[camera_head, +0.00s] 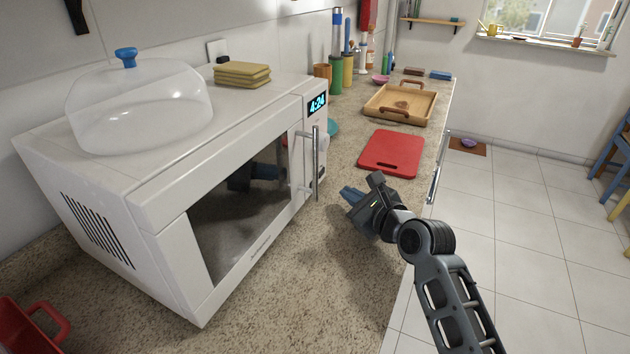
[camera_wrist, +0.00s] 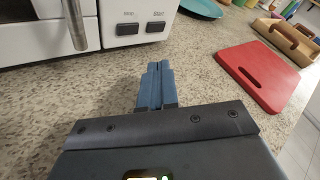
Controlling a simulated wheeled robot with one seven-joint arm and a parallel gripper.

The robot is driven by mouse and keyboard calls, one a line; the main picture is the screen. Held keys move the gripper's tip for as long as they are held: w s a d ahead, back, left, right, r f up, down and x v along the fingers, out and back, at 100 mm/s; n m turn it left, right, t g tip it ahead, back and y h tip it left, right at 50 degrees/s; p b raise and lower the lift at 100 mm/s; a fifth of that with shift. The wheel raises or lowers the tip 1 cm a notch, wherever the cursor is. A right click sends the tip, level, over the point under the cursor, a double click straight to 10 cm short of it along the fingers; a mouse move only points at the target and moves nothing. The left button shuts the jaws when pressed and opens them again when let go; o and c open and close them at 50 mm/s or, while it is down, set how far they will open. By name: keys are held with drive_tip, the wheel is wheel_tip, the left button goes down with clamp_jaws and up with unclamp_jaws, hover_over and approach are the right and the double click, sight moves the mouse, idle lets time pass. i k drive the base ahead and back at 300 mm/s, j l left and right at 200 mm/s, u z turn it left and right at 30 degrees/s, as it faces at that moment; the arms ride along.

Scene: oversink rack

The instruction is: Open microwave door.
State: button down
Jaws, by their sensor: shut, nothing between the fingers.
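A white microwave (camera_head: 165,212) stands on the speckled counter at the left. Its dark-windowed door (camera_head: 240,196) looks shut. A vertical metal handle (camera_head: 316,163) stands out at the door's right side, beside the panel with the lit clock (camera_head: 317,103). My gripper (camera_head: 348,194) is over the counter, to the right of and in front of the handle, apart from it. Its blue fingers are together and empty. In the wrist view, the fingers (camera_wrist: 157,72) point toward the microwave's lower buttons (camera_wrist: 141,28), and the handle's lower end (camera_wrist: 75,25) shows to their left.
A clear dome with a blue knob (camera_head: 138,105) and stacked yellow sponges (camera_head: 241,74) sit on top of the microwave. A red board (camera_head: 391,153) and a wooden tray (camera_head: 399,104) lie farther along the counter. A red container (camera_head: 28,328) is at lower left. The counter before the door is clear.

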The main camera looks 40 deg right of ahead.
sight(252, 173)
drive_tip(key=k+j, duration=0.2)
drive_tip(key=k, duration=0.3)
drive_tip(key=k+j, duration=0.2)
drive_tip(key=k, duration=0.25)
